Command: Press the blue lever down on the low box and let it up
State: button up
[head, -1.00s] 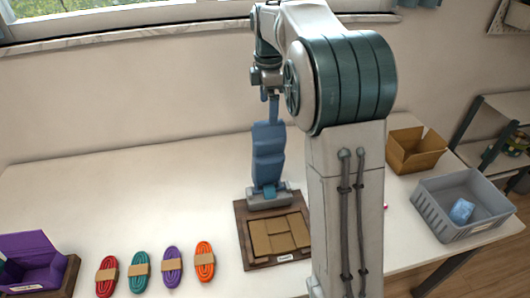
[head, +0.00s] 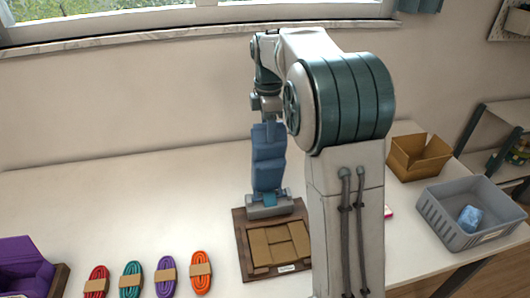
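My gripper (head: 269,207) points down at the far edge of a low brown wooden tray-like box (head: 243,254). The box holds several flat tan cardboard pieces and has a small white label on its near rim. Only the grey body of my gripper shows, below the blue wrist part of my arm. Its fingertips are hidden, so I cannot tell whether it is open or touching anything. I cannot make out a blue lever apart from my own blue arm parts. My arm hides the right side of the box.
Several banded cord bundles, including an orange one (head: 201,273), lie left of the box. A purple open case (head: 25,262) is at the far left. An open cardboard box (head: 418,158) and a grey crate (head: 452,232) holding a blue item (head: 470,219) stand right. The back left table is clear.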

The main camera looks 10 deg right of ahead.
jog(key=c, duration=0.7)
jog(key=shift+s+f+b, duration=0.15)
jog(key=shift+s+b, duration=1.35)
jog(key=shift+s, duration=1.5)
jog(key=shift+c, duration=0.2)
jog(key=shift+s, duration=0.1)
jog(key=shift+s+f+b, duration=0.25)
jog(key=shift+s+b, duration=0.25)
jog(key=shift+s, duration=0.45)
jog(key=shift+s+f+b, duration=0.3)
jog(key=shift+s+b, duration=0.25)
jog(key=shift+s, duration=0.35)
jog(key=shift+s+f+b, duration=0.25)
jog(key=shift+s+b, duration=0.25)
jog(key=shift+s, duration=0.45)
